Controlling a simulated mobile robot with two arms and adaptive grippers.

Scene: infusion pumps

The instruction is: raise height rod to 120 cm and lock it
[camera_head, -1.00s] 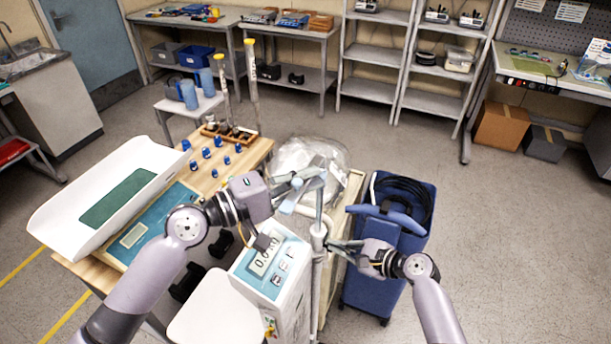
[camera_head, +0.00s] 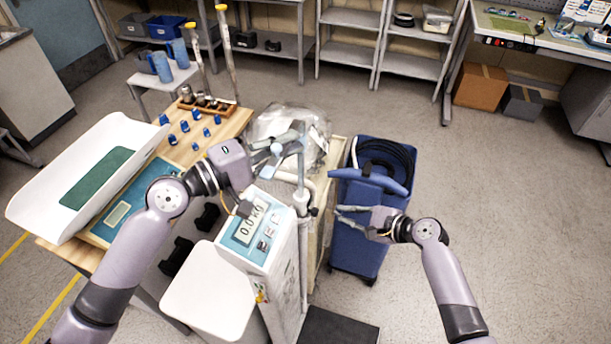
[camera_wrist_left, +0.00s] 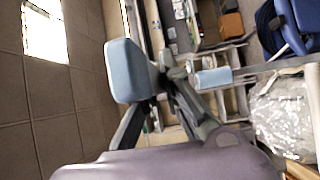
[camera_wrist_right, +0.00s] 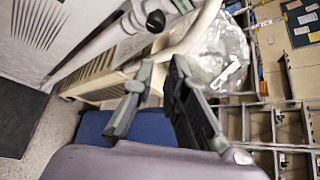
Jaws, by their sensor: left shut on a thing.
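The height rod (camera_head: 303,235) stands upright beside the white scale column, whose display (camera_head: 250,226) reads 0.0 kg. Blue pieces also show in the left wrist view (camera_wrist_left: 130,70); the exact grip is hard to see. My right gripper (camera_head: 339,216) is open and empty, right of the collar and apart from it.
A blue cart (camera_head: 366,238) with a black hose stands behind and beside my right gripper. A clear plastic bag (camera_head: 285,122) lies behind the rod. A wooden table with a white baby scale (camera_head: 50,175) and blue weights is on the left. Floor at right is clear.

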